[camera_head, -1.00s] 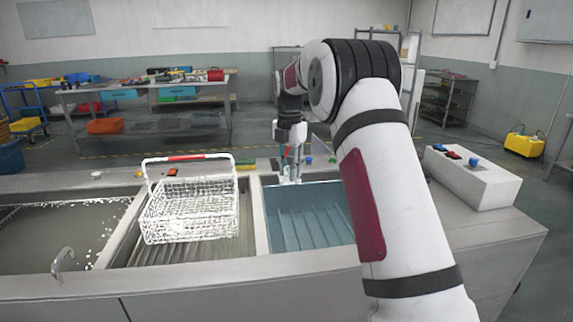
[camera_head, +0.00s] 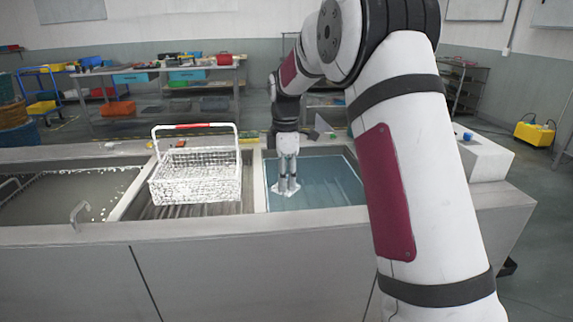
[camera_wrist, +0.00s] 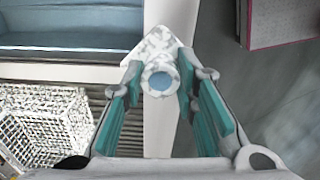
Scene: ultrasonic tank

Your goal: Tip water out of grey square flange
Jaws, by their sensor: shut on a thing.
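The grey square flange (camera_wrist: 132,50) is in my gripper (camera_wrist: 160,80), between the teal finger pads in the wrist view. It has a mottled pale square plate and a round collar. Blue shows inside the collar's bore; I cannot tell whether it is water. In the head view my gripper (camera_head: 287,180) points down over the left part of the blue basin, with the pale flange (camera_head: 285,192) at its fingertips. The fingers are shut on the flange.
A white wire basket (camera_head: 195,180) with a red-and-white handle stands in the middle bay, left of the blue basin (camera_head: 325,185). A bubbling tank (camera_head: 60,205) is at far left. A pale control box (camera_head: 485,160) stands at right.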

